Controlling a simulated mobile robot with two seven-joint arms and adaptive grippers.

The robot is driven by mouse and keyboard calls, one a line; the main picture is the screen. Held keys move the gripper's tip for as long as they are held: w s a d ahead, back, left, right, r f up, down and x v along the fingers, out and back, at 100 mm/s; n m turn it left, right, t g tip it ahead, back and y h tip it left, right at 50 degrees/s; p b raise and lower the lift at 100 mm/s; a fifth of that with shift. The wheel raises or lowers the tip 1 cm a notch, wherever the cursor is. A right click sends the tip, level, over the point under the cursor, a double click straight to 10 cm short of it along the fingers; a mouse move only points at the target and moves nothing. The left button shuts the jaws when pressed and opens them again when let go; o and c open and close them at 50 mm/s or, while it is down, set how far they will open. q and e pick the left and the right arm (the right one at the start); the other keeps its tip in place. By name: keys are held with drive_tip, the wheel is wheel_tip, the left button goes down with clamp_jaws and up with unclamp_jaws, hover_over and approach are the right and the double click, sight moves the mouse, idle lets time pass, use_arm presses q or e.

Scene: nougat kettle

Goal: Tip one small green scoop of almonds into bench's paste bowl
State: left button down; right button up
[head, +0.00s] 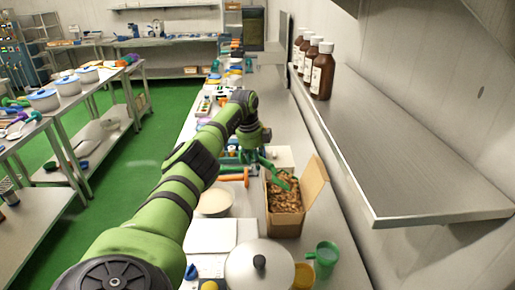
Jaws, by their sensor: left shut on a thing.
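My left gripper (259,153) is shut on the handle of a small green scoop (282,183). The scoop's head reaches down over the open cardboard box (286,226) of almonds (284,200). I cannot tell whether the head touches the almonds or holds any. A round bowl (214,203) with pale contents stands on the bench left of the box. My left arm partly hides this bowl. My right gripper is not in view.
A pot with a steel lid (243,270), a green jug (325,258) and a white board (211,236) are at the near end. The box flap (314,183) stands up on the right. A metal shelf (400,150) with brown bottles (322,72) overhangs the right side.

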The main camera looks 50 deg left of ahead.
use_arm(q)
drive_tip(key=shift+h, duration=0.3)
drive_tip(key=shift+a+r+p, duration=0.15)
drive_tip(key=shift+r+p, duration=0.55)
drive_tip(key=shift+r, duration=0.35)
drive_tip(key=shift+a+r+p, duration=0.1)
drive_tip(key=shift+r+p, duration=0.55)
drive_tip(key=shift+r, duration=0.35)
drive_tip(key=shift+s, duration=0.1)
